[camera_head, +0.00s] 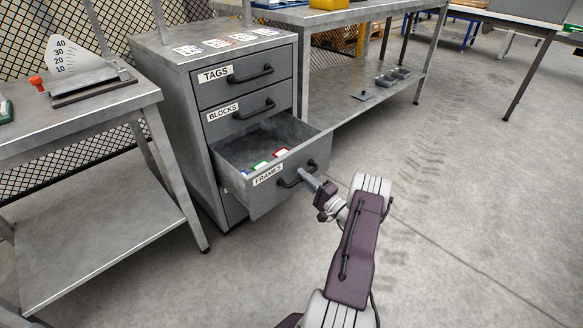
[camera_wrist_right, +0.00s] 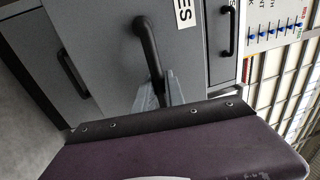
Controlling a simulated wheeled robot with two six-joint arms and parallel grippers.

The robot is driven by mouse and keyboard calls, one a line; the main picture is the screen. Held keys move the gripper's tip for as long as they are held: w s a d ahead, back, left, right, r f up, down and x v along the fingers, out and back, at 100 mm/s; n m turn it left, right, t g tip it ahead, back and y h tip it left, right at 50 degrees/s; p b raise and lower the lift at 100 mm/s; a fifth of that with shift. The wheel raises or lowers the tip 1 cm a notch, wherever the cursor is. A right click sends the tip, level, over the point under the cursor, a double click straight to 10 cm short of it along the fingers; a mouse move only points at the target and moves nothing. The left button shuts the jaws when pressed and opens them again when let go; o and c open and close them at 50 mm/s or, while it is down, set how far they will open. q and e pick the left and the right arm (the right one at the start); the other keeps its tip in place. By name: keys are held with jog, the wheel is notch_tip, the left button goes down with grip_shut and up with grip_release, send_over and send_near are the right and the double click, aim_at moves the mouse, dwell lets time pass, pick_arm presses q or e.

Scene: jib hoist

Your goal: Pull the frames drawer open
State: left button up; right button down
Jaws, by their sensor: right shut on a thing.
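The frames drawer (camera_head: 262,183), labelled FRAMES, is pulled partly out of the grey cabinet (camera_head: 172,95). Small red, green and blue-edged pieces (camera_head: 262,163) lie inside it. My right gripper (camera_head: 306,176) is at the drawer's black handle (camera_head: 298,176) and shut on it. In the right wrist view the handle (camera_wrist_right: 148,45) runs down between the gripper's fingers (camera_wrist_right: 158,97), and part of the drawer's label shows beside it. My left gripper is in neither view.
Shut drawers labelled TAGS (camera_head: 245,76) and BLOCKS (camera_head: 240,110) are above. A steel bench (camera_head: 75,125) with a scale stands at the left. A workbench with a lower shelf (camera_head: 365,85) stands at the right. Floor in front of the drawer (camera_head: 440,220) is clear beside my arm.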

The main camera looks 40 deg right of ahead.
jog(key=shift+r+p+v, duration=0.2)
jog(key=shift+p+v, duration=0.05)
jog(key=shift+v, duration=0.7)
jog(key=shift+r+p+v, duration=0.2)
jog(key=shift+v, duration=0.8)
jog(key=shift+r+p+v, duration=0.15)
jog(key=shift+p+v, duration=0.1)
jog(key=shift+v, duration=0.7)
jog(key=shift+s, duration=0.1)
jog(key=c, duration=1.4)
grip_release()
jog(key=p+v, duration=0.3)
jog(key=v, duration=0.6)
